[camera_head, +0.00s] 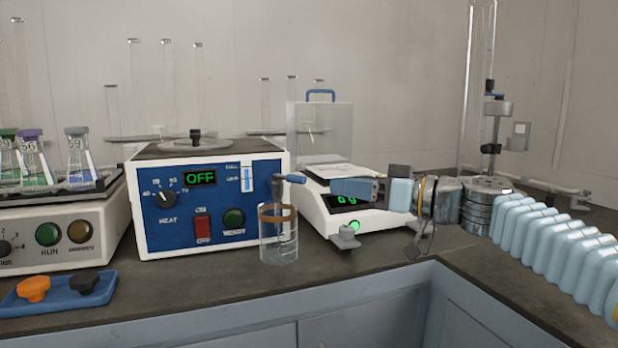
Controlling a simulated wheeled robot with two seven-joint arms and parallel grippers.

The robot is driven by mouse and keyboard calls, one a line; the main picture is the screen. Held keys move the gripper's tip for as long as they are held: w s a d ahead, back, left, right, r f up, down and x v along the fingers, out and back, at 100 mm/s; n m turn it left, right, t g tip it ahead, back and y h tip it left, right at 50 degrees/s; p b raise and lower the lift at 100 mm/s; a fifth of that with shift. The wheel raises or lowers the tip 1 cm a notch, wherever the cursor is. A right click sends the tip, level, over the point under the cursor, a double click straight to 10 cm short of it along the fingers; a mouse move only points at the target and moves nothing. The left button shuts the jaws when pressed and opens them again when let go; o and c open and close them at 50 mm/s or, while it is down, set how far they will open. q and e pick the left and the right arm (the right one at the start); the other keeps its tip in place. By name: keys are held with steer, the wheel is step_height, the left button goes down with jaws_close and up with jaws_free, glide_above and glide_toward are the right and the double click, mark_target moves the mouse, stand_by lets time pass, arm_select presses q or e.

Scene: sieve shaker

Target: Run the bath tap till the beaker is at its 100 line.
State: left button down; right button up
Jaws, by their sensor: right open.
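The bath (215,208) is a white box with a blue front panel, and its display reads OFF. Its tap (278,187) is at the panel's right end, with a blue lever pointing right. The clear beaker (279,246) stands upright below the tap, with a brown band near its top. I cannot tell its water level or read its 100 line. My right gripper (342,206) is open, reaching in from the right in front of the balance. It is to the right of the tap lever, apart from it. My left gripper is not in view.
The white balance (318,214) stands right of the bath, partly hidden by my right gripper. A shaker with flasks (57,225) is at the left. A blue tray (58,291) with orange and black knobs lies in front. Glass cylinders stand behind. The counter's front edge runs close to the beaker.

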mark_target(303, 180)
steer(key=p+x, duration=0.2)
steer(key=x, duration=0.7)
steer(key=shift+w+a, duration=0.1)
steer(key=shift+a, duration=0.3)
jaws_close()
